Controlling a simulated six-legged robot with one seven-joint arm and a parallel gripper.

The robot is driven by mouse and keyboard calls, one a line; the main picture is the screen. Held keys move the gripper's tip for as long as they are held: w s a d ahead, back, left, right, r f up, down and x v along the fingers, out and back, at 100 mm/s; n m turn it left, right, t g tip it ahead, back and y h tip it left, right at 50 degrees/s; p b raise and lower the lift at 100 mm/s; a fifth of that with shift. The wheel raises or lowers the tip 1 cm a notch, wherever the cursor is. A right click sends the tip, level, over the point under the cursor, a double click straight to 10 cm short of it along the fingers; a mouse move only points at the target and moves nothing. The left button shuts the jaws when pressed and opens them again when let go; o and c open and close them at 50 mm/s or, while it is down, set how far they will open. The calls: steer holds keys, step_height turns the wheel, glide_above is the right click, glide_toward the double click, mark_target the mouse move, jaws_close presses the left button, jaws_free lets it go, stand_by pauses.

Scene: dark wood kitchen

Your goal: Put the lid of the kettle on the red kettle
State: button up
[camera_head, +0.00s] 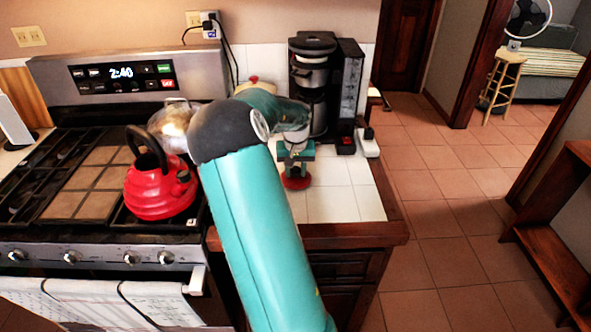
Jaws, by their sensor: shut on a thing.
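The red kettle (158,190) stands on the right front of the stove, with a black arched handle and its top opening dark. The red lid (296,180) is at my gripper (295,160), over the white tiled counter to the right of the stove. My gripper points down and is shut on the lid. The fingertips are small in the picture, and I cannot tell whether the lid touches the tiles. My teal arm crosses the middle of the view and hides part of the counter between kettle and lid.
The stove (85,185) has black grates. A clear bowl (172,125) sits behind the kettle, partly hidden by my arm. A black coffee maker (318,85) stands at the back of the counter (345,203). Towels (100,303) hang on the oven front. Tiled floor lies open at right.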

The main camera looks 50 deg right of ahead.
steer(key=o, duration=0.7)
steer(key=shift+f, duration=0.15)
steer(key=o, duration=0.5)
steer(key=shift+c, duration=0.2)
